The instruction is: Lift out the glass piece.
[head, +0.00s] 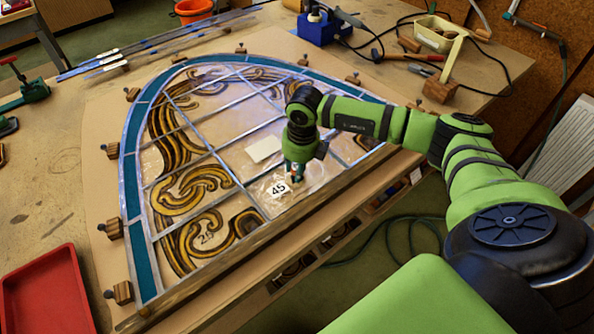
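The leaded panel (186,128) lies on a board on the workbench, with a curved teal border, metal lead lines and brown-gold scroll painting. A clear glass piece (277,203) with a white label "45" is at the panel's straight near edge. My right gripper (295,178) points down at this piece, just right of the label. Its fingertips are small and dark, so I cannot tell whether they are apart, or touch or grip the glass. My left gripper is not in view.
Wooden blocks (113,229) stand around the panel's edge. A red tray (47,291) is at the lower left. A blue box (317,28), a hammer (408,57) and a cream tub (438,33) are at the back. Lead strips (160,45) lie back left. Bare bench shows at left.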

